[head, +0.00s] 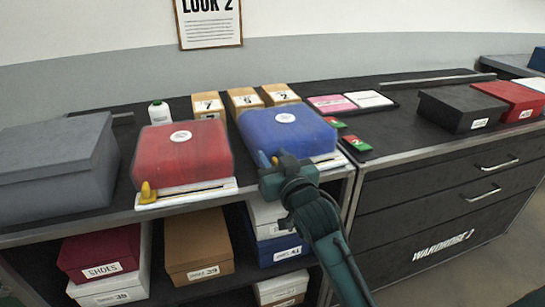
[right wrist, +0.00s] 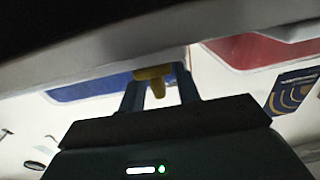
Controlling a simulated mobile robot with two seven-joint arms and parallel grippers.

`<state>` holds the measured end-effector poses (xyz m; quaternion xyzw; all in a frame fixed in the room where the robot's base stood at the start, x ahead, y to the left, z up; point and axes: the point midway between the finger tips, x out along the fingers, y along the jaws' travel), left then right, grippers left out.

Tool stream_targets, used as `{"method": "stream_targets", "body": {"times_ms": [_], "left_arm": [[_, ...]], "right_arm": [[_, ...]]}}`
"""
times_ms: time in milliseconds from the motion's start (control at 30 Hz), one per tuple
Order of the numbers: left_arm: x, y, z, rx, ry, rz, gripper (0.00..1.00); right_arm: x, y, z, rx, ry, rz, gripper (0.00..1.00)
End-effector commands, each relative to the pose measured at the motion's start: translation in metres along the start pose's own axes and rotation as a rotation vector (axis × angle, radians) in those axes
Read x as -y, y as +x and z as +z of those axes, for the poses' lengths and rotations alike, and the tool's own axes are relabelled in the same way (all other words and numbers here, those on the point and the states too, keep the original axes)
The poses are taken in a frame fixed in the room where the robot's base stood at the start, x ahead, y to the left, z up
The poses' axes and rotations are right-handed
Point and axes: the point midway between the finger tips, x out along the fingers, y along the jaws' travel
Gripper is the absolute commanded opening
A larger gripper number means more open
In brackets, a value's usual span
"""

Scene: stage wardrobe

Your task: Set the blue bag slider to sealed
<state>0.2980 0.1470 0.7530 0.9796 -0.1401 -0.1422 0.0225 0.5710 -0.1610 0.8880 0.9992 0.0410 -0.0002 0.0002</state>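The blue bag (head: 287,130) lies on the dark counter, with a white track strip (head: 329,161) along its front edge. My right gripper (head: 268,160) is at the left part of that strip and hides the bag's slider in the head view. In the right wrist view a yellow slider (right wrist: 155,80) shows between the two blue fingers of my right gripper (right wrist: 160,88). The fingers stand apart on either side of it, with gaps beside its stem. My left gripper is not in view.
A red bag (head: 183,152) lies to the left, its yellow slider (head: 147,192) at its strip's left end. A grey box (head: 55,165) stands farther left. Numbered boxes (head: 243,101) stand behind. Two small red-green items (head: 356,144) lie to the right. Shoe boxes (head: 198,245) fill the shelf below.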

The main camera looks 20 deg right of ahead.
Motion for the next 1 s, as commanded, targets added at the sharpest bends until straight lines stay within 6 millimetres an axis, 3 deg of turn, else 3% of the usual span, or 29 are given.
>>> {"method": "stream_targets", "body": {"times_ms": [400,800,1000], "left_arm": [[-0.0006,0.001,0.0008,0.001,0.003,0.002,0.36],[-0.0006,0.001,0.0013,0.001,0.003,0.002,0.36],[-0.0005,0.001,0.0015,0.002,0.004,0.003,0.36]], "right_arm": [[0.0003,0.0086,-0.0001,0.0,0.001,-0.001,0.32],[0.0002,0.0083,-0.0001,0.0,0.0,0.0,0.0],[0.0003,0.0083,0.0,0.0,0.0,-0.001,0.0]]}}
